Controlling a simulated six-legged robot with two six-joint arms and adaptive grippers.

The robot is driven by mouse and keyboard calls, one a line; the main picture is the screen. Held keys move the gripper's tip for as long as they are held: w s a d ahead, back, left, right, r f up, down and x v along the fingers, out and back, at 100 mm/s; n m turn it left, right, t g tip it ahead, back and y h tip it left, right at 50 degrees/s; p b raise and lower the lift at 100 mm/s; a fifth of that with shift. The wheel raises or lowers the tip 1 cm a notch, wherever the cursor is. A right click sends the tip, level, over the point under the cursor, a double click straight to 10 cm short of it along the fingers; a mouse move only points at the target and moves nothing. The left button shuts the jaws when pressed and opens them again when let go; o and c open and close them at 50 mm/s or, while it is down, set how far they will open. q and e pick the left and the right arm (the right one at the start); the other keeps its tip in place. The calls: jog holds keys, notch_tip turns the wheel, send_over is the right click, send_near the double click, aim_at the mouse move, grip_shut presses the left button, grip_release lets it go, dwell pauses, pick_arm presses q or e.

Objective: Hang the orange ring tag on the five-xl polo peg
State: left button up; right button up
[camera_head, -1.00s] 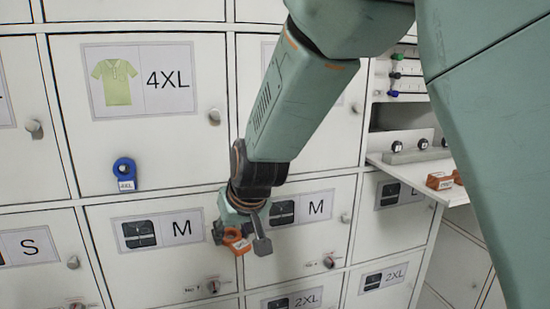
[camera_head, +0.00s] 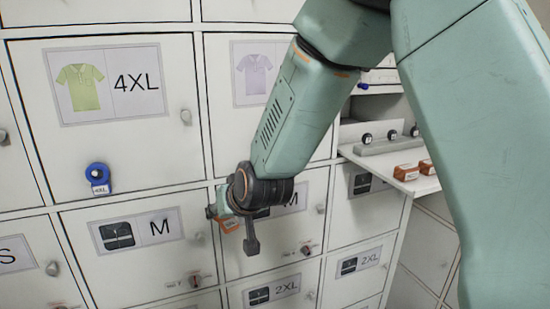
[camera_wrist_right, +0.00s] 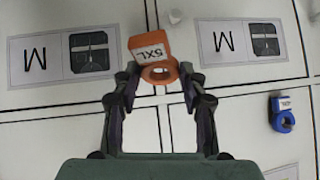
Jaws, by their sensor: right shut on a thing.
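The orange ring tag (camera_head: 228,225) is in my right gripper (camera_head: 232,222), in front of the lower row of doors. In the right wrist view the tag (camera_wrist_right: 153,52), lettered 5XL, sits between the two fingertips (camera_wrist_right: 155,78), its ring toward the gripper. A door with a purple polo label (camera_head: 258,70) is right of the 4XL door; my arm hides the rest of its label. I cannot make out a peg on that door. My left gripper is not in view.
A blue 4XL tag (camera_head: 98,178) hangs on the 4XL door (camera_head: 150,150), left of my gripper. M doors (camera_head: 150,255) with knobs lie below.

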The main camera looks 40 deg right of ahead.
jog(key=shift+d+r+t+p, duration=0.3)
jog(key=shift+r+p, duration=0.05)
jog(key=shift+r, duration=0.1)
jog(key=s+d+r+m+t+h+p, duration=0.5)
jog(key=s+d+r+t+p, duration=0.15)
jog(key=d+r, duration=0.3)
jog(key=a+b+x, duration=0.1)
jog(key=x, duration=0.8)
jog(key=shift+w+a+f+n, duration=0.3)
jog(key=shift+w, duration=0.05)
jog(key=shift+w+g, duration=0.1)
jog(key=shift+g, duration=0.15)
dwell(0.4)
